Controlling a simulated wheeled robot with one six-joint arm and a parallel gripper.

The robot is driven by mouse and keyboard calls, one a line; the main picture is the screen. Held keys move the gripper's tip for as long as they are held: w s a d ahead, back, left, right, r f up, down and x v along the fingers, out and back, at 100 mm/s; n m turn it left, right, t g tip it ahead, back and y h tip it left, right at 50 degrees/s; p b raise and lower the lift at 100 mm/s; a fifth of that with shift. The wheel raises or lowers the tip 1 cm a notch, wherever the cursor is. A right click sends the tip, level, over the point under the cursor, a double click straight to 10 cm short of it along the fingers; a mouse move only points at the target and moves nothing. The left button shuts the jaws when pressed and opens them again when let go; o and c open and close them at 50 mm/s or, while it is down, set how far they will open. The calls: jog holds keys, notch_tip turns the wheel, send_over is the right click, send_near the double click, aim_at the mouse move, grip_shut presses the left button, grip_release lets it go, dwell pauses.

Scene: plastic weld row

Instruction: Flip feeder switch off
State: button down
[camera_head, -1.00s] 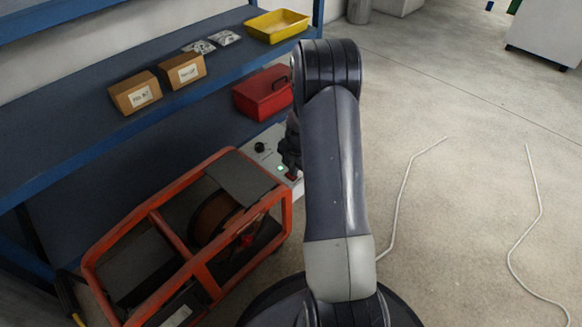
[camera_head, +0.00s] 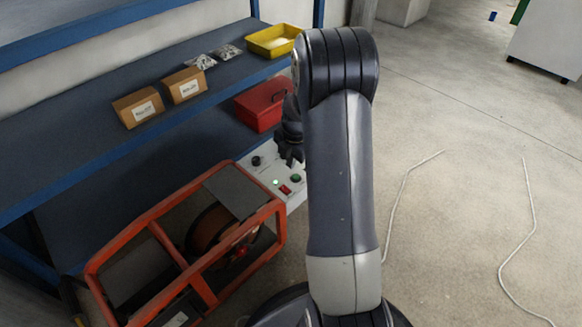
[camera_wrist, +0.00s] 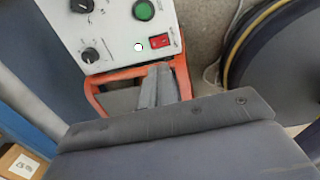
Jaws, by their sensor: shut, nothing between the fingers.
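The red rocker switch (camera_head: 285,189) sits on the pale control panel (camera_head: 266,174) at the end of the orange-framed feeder (camera_head: 135,230). In the wrist view the switch (camera_wrist: 166,41) is right of a small glowing white lamp (camera_wrist: 139,47) and below a green round button (camera_wrist: 143,10). Which way the rocker is tipped is too small to tell. My gripper (camera_head: 291,158) is over the panel, apart from the switch in the head view. Its shut, empty fingers show in the wrist view (camera_wrist: 158,82), below the switch.
A blue shelf (camera_head: 90,155) holds two cardboard boxes (camera_head: 138,107), bags and a yellow tray (camera_head: 272,41). A red case (camera_head: 262,105) stands close behind the panel. White cables (camera_head: 397,200) lie on the otherwise open floor at right.

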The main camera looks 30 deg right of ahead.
aim_at(284, 187)
jog(key=shift+r, duration=0.7)
jog(key=shift+w+a+r+b, duration=0.15)
jog(key=shift+w+a+b, duration=0.15)
jog(key=shift+w+a, duration=0.1)
jog(key=f+b, duration=0.1)
jog(key=f, duration=0.3)
jog(key=w+f+b, duration=0.1)
jog(key=f+b, duration=0.1)
jog(key=f, duration=0.3)
jog(key=f+b, duration=0.2)
jog(key=f, duration=0.3)
jog(key=shift+w+a, duration=0.25)
jog(key=shift+w, duration=0.1)
